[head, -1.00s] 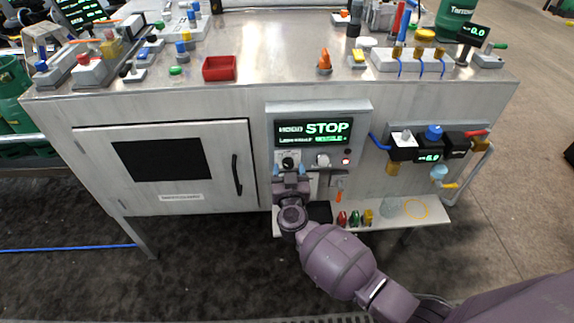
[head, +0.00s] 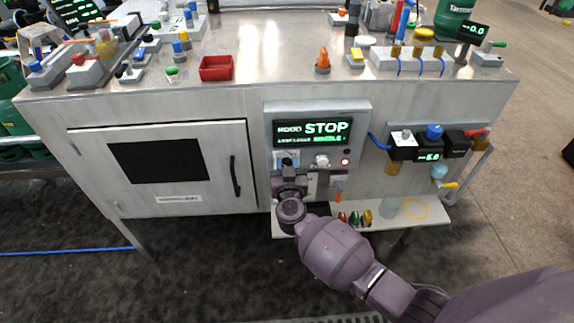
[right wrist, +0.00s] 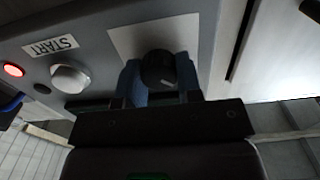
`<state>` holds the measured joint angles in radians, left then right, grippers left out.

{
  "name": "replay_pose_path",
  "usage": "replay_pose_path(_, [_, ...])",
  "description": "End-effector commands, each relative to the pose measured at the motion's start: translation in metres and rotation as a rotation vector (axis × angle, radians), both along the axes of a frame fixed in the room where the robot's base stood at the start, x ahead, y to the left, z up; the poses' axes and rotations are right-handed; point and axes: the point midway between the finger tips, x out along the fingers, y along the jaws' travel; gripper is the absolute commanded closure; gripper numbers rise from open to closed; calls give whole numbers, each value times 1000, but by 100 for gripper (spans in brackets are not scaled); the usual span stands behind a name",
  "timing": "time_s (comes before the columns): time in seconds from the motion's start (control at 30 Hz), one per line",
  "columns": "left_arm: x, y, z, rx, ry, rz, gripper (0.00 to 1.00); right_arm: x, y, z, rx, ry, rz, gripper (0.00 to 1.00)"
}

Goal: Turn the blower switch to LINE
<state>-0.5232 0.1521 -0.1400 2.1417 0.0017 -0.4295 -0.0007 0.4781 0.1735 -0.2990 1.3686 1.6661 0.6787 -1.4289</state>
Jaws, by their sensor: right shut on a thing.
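The control panel (head: 365,113) on the bench front has a display (head: 312,131) that reads STOP, with a smaller green line under it. The black round switch knob (right wrist: 158,69) sits on a white plate in the right wrist view. It has a light mark on its right side; no plate lettering is readable. My right gripper (head: 286,162) is at the lower left of the panel. In the right wrist view its blue fingers (right wrist: 158,84) sit on either side of the knob and hold it. In the head view the gripper largely covers the knob. My left gripper is not seen.
A pale START button (head: 322,161) and a lit red lamp (head: 345,162) are right of the gripper. A narrow shelf (head: 433,220) with small colored items is below. A cabinet door with a black handle (head: 235,176) is at left.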

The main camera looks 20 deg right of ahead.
Motion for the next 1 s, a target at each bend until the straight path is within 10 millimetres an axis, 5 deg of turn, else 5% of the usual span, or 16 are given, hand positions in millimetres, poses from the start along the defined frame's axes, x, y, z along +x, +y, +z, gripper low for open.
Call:
replay_pose_path(0.47, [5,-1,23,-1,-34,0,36,0,0,3,181,-52,-1,91])
replay_pose_path(1.0, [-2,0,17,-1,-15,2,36,-2,-1,-3,593,-166,-1,91])
